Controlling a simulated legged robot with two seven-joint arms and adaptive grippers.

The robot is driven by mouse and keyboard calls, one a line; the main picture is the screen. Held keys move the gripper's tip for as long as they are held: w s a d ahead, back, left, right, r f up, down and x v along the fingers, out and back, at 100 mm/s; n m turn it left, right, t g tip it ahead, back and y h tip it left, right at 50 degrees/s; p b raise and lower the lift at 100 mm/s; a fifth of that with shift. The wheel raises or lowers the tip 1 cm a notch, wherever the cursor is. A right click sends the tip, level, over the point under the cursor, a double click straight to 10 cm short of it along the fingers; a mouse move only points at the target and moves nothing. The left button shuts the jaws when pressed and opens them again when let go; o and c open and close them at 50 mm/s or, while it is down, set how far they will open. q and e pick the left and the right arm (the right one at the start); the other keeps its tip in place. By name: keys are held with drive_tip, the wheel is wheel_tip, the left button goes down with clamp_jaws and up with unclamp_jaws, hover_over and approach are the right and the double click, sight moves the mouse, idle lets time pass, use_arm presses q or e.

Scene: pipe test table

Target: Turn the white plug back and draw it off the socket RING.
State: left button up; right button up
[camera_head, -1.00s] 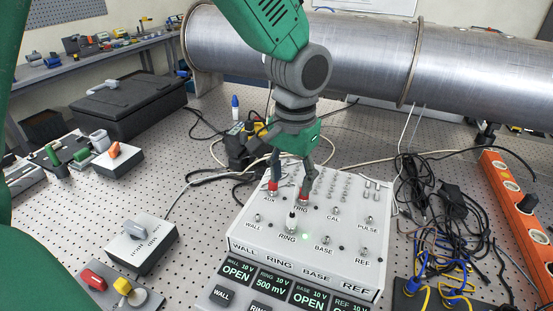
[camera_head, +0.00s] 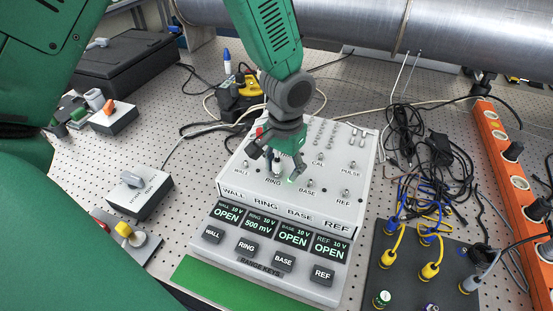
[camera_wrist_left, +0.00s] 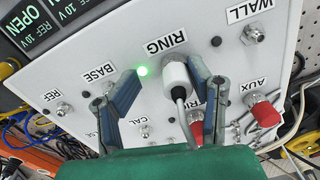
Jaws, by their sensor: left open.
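The white plug (camera_wrist_left: 175,77) sits on the socket under the RING label of the white instrument box (camera_head: 229,177), with a grey cable leaving it. In the left wrist view it stands between the two fingers of my open left gripper (camera_wrist_left: 165,69), nearer the right-hand finger. I cannot tell whether that finger touches it. In the head view my left gripper (camera_head: 283,176) reaches down over the RING socket and mostly hides the plug. A green light (camera_wrist_left: 142,71) glows beside the socket. My right gripper is not in view.
Bare WALL (camera_wrist_left: 252,34) and BASE (camera_wrist_left: 111,77) sockets flank RING. A red plug (camera_wrist_left: 264,114) at AUX stands close by. Displays and range keys (camera_head: 283,261) are at the front. Cables (camera_head: 410,165) and an orange power strip (camera_head: 508,180) lie to the right.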

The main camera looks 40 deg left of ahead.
use_arm(q)
drive_tip(key=shift+w+d+r, duration=0.1)
drive_tip(key=shift+d, duration=0.2)
drive_tip(key=shift+c, duration=0.3)
drive_tip(key=c, duration=0.5)
drive_tip(key=a, duration=0.3)
drive_tip(key=shift+s+a, duration=0.25)
clamp_jaws()
drive_tip(key=shift+w+d, duration=0.15)
drive_tip(key=shift+d, duration=0.85)
drive_tip(key=shift+a, duration=0.35)
drive_tip(key=shift+a+n, duration=0.2)
drive_tip(key=shift+n, duration=0.2)
drive_tip(key=shift+a+n+p, duration=0.15)
drive_tip(key=shift+n+p, duration=0.4)
drive_tip(key=shift+n, duration=1.05)
drive_tip(key=shift+d+n+p, duration=0.35)
drive_tip(key=shift+d+n, duration=0.1)
drive_tip(key=shift+n, duration=0.15)
drive_tip(key=shift+a, duration=0.2)
drive_tip(key=shift+a+n, duration=0.1)
drive_tip(key=shift+n, duration=0.7)
drive_tip(key=n, duration=0.3)
drive_tip(key=shift+d+n, duration=0.3)
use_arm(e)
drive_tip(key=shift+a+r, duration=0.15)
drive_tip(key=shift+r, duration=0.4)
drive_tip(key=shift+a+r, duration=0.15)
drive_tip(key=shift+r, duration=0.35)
